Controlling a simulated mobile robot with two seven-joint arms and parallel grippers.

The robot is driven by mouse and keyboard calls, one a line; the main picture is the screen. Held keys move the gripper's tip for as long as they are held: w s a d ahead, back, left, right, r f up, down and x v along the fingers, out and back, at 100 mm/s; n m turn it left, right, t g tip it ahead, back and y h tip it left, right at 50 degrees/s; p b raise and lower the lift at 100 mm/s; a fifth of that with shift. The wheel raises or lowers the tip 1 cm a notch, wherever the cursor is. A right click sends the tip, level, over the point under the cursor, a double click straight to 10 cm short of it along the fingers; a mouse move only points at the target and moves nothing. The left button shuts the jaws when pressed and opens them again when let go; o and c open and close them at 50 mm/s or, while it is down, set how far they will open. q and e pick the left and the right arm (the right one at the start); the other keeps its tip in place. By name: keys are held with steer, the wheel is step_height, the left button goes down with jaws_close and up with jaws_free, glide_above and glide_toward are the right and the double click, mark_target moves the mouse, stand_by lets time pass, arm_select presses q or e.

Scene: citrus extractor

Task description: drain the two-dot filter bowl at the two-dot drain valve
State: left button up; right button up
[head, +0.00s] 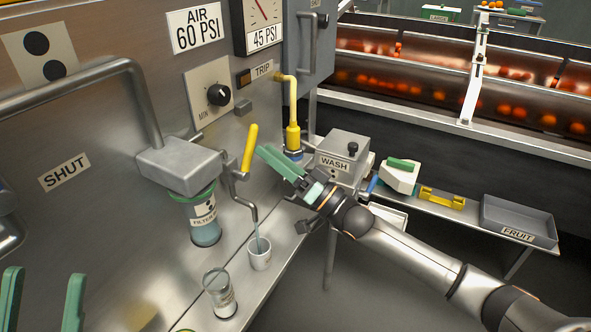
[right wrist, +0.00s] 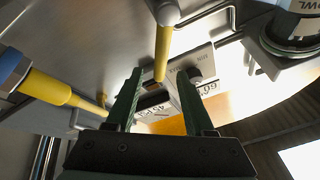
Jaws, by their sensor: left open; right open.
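The filter bowl (head: 204,222), labelled with dots, hangs under a grey filter head and holds bluish liquid. It partly shows in the right wrist view (right wrist: 300,22). Beside it is the drain valve with a yellow lever (head: 250,148), tilted upward. A thin bluish stream runs from its bent spout (head: 253,212) into a cup (head: 260,254). My right gripper (head: 290,170) is open and empty just right of the lever. In the right wrist view the lever (right wrist: 163,50) appears between the fingertips, apart from both. My left gripper (head: 45,272) is open and empty at lower left.
A second cup (head: 220,292) stands on the ledge nearer me. A yellow pipe (head: 292,105) rises behind my right gripper, close to it. The WASH box (head: 345,150) stands beyond. A panel plate (head: 38,52) bears two dots. A SHUT label (head: 64,172) is below it.

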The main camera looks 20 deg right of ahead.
steer(key=v, duration=0.7)
steer(key=shift+p, duration=0.4)
steer(key=shift+s, duration=0.1)
